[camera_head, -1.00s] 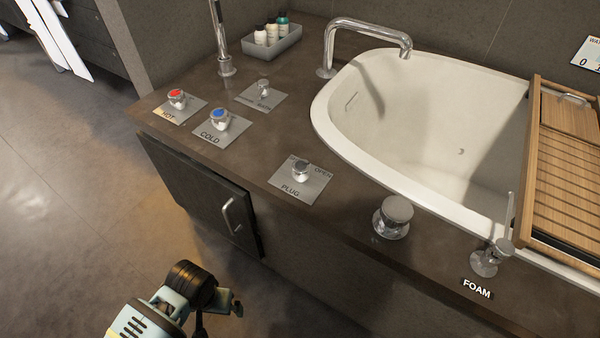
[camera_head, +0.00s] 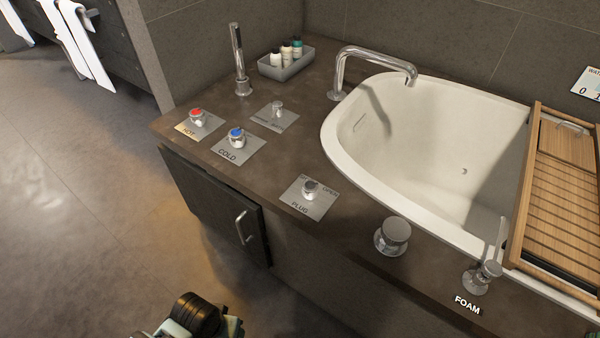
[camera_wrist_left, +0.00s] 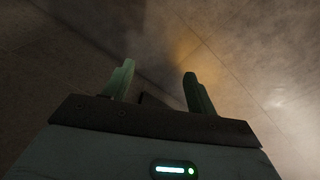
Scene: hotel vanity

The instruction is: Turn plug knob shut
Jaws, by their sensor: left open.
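The plug knob (camera_head: 310,187) is a small chrome knob on a square grey plate marked PLUG and OPEN, on the dark counter in front of the tub. Its pointer direction is too small to tell. My left gripper is at the bottom edge of the head view, low and in front of the cabinet, well apart from the knob. In the left wrist view my left gripper (camera_wrist_left: 158,85) has its two fingers wide apart with nothing between them, over the floor. My right gripper is not in view.
HOT (camera_head: 197,118) and COLD (camera_head: 237,138) knobs stand left of the plug plate. A round chrome knob (camera_head: 393,236) and the FOAM lever (camera_head: 482,275) stand to its right. The white tub (camera_head: 350,150) lies behind. A cabinet door (camera_head: 215,205) with a handle is below the counter.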

